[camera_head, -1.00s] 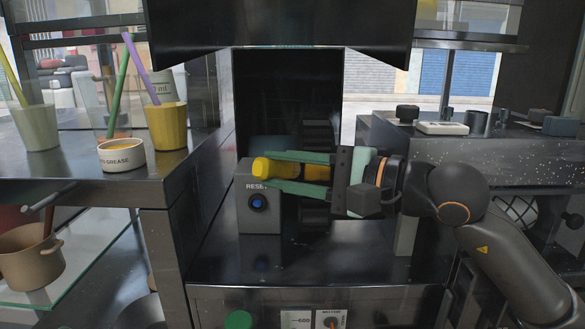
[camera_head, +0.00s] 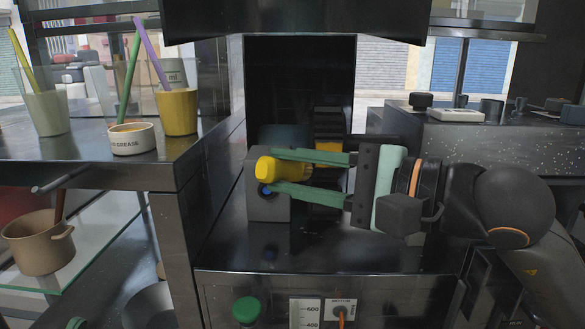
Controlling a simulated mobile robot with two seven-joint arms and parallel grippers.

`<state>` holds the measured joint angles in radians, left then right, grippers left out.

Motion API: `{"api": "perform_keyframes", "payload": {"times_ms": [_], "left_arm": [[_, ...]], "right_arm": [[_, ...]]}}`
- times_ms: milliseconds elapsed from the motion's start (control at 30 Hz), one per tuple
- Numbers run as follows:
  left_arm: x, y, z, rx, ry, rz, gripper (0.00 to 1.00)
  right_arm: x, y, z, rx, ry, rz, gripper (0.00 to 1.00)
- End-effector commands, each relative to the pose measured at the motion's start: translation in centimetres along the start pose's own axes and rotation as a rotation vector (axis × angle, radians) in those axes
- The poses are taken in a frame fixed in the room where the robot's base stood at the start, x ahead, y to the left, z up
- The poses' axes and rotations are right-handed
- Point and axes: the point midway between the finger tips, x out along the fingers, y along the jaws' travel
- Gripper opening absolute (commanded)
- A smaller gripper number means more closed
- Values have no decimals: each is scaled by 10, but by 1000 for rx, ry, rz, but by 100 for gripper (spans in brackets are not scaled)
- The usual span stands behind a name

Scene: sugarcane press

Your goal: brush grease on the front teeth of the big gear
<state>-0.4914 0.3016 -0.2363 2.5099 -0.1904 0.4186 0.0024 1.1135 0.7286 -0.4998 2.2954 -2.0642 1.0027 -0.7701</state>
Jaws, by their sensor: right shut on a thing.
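My right gripper (camera_head: 272,172) reaches in from the right with its two green fingers shut on a yellow, rounded thing, seemingly the brush (camera_head: 287,170). Its brush end is not clearly visible. A white pot marked GREASE (camera_head: 131,141) stands on the left counter. My left gripper is out of view.
A grey box with a blue button (camera_head: 268,206) stands just behind and below the fingers. Glasses with sticks, one yellow (camera_head: 177,112), stand on the left counter. A brown pot (camera_head: 38,250) sits on a glass shelf. The metal deck (camera_head: 330,250) below is clear.

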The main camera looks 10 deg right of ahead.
Motion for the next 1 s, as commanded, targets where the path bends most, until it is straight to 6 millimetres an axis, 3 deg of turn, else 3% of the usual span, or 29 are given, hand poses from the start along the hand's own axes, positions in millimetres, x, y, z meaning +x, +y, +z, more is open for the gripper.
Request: {"api": "perform_keyframes", "payload": {"times_ms": [267, 600, 1000], "left_arm": [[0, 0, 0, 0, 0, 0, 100], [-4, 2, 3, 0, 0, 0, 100], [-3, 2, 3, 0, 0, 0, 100]], "right_arm": [[-1, 0, 2, -2, 0, -1, 0], [-14, 8, 24, -3, -1, -1, 0], [-14, 8, 25, -1, 0, -1, 0]]}}
